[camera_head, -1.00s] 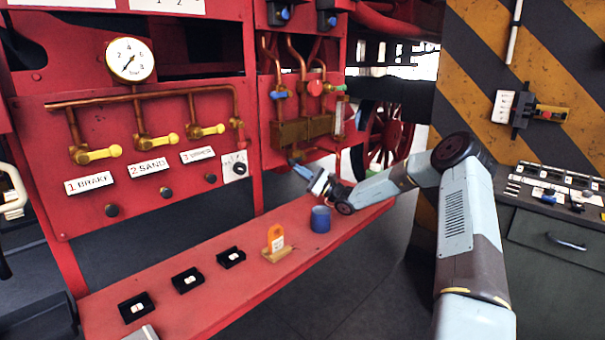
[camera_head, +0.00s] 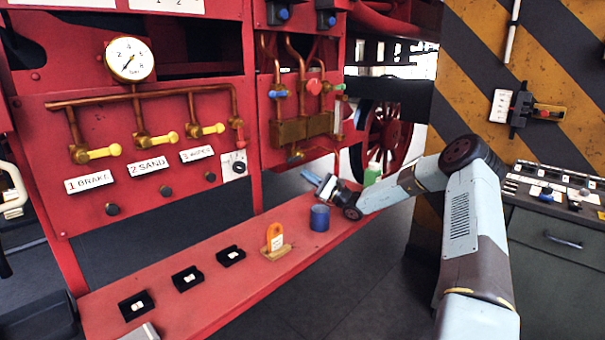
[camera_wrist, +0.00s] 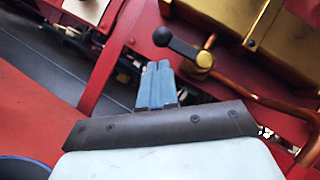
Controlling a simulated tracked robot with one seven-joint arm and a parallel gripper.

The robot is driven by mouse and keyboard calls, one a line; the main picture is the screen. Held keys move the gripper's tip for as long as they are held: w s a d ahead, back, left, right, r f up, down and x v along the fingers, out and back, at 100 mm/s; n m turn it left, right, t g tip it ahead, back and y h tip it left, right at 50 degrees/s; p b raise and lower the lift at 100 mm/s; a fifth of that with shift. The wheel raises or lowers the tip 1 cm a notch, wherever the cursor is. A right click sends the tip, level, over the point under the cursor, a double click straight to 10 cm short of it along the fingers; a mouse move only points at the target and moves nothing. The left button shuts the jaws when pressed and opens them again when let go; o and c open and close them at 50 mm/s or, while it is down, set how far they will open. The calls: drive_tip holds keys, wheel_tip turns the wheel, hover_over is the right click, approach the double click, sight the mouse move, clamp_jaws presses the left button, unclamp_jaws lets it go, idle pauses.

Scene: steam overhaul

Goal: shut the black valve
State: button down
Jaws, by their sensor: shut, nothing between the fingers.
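The black valve shows in the wrist view as a lever with a round black knob (camera_wrist: 163,37), joined to a brass body on a copper pipe. In the head view a small valve (camera_head: 296,157) sits under the brass boxes at the panel's lower right; its lever is too small to read there. My gripper (camera_head: 309,174) is below and right of it, above the red shelf. In the wrist view my gripper (camera_wrist: 157,70) has its blue fingers together and empty, with the tips just below and left of the knob. I see no clear contact.
The red shelf (camera_head: 265,273) holds a blue cup (camera_head: 319,218), an orange tag on a wooden stand (camera_head: 276,243) and several black trays. Brass boxes (camera_head: 290,132) and copper pipes stand above the valve. The shelf between cup and panel is clear.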

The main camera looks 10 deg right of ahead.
drive_tip(key=v, duration=0.6)
drive_tip(key=shift+f, duration=0.1)
drive_tip(key=s+a+r+n+g+h, duration=0.2)
drive_tip(key=s+r+n+g+h, duration=0.2)
drive_tip(key=s, duration=0.5)
drive_tip(key=s+a+r+n+g+h, duration=0.25)
drive_tip(key=s+r+n+h, duration=0.2)
drive_tip(key=s, duration=0.55)
drive_tip(key=s+a+r+n+g+h, duration=0.1)
drive_tip(key=s+r+n+g+h, duration=0.35)
drive_tip(key=s, duration=0.45)
drive_tip(key=s+d+r+t+h, duration=0.1)
drive_tip(key=s+d+r+h, duration=0.1)
drive_tip(key=s, duration=0.6)
drive_tip(key=s+d+r+n+t+h, duration=0.1)
drive_tip(key=s+r+t+h, duration=0.1)
drive_tip(key=s, duration=0.7)
drive_tip(key=s+d+r+n+t+h, duration=0.1)
drive_tip(key=s+d+r+h, duration=0.1)
drive_tip(key=s, duration=0.7)
drive_tip(key=shift+s+d+r+t+h, duration=0.3)
drive_tip(key=shift+r+h, duration=0.1)
drive_tip(key=shift+r, duration=0.1)
